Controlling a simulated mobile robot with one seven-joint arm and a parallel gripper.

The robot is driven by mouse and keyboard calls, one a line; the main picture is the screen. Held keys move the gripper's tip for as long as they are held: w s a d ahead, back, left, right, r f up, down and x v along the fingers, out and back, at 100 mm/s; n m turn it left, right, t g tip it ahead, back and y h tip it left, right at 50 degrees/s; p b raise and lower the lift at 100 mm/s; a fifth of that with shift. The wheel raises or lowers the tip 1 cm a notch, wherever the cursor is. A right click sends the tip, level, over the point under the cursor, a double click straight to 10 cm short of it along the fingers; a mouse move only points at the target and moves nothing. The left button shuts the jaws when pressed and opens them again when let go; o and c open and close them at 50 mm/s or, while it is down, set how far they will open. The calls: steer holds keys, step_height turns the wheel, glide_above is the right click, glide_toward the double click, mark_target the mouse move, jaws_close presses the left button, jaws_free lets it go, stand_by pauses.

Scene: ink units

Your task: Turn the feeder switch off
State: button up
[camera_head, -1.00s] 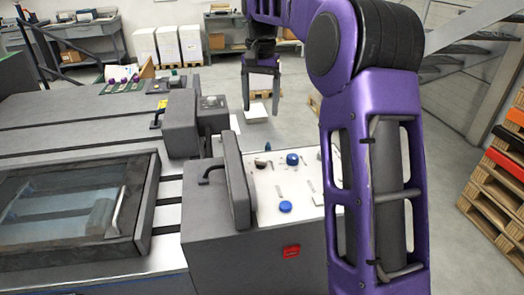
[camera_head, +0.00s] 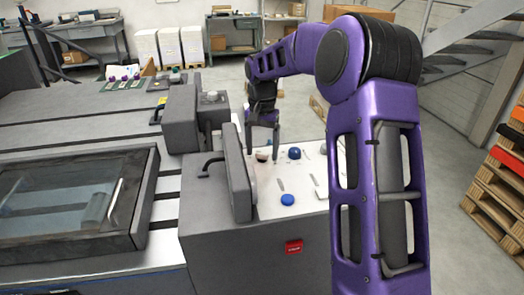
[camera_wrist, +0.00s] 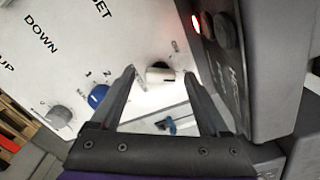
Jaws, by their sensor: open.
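A white control panel (camera_head: 270,208) lies on top of the grey unit and carries several knobs and small levers. My gripper (camera_head: 262,150) is over the panel's far left part, pointing down, with its fingers apart and empty. In the wrist view a black and white knob (camera_wrist: 160,74) appears between the fingertips (camera_wrist: 159,78); contact cannot be told. A blue knob (camera_wrist: 97,95) and a grey knob (camera_wrist: 58,117) are to its left. Readable labels include "DOWN" and "UP". No label names the feeder, so I cannot tell which control is the feeder switch.
A grey upright housing (camera_head: 237,180) stands close beside the panel's left edge. In the wrist view this side has a lit red light (camera_wrist: 195,23) and a dark button (camera_wrist: 222,30). A blue knob (camera_head: 287,199) sits nearer the panel's front. Pallets (camera_head: 497,185) stand far right.

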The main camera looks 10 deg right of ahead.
jaws_close()
stand_by(0.5)
steer(key=shift+r+n+p, duration=0.1)
steer(key=shift+n+p, duration=0.2)
steer(key=shift+p, duration=0.05)
steer(key=shift+r+n+p, duration=0.1)
steer(key=shift+n+p, duration=0.8)
steer(key=n+p, duration=0.2)
steer(key=n, duration=0.1)
steer(key=shift+n, duration=0.3)
steer(key=n+p, duration=0.3)
steer(key=n, duration=0.2)
steer(key=shift+n, duration=0.4)
steer(key=shift+f, duration=0.2)
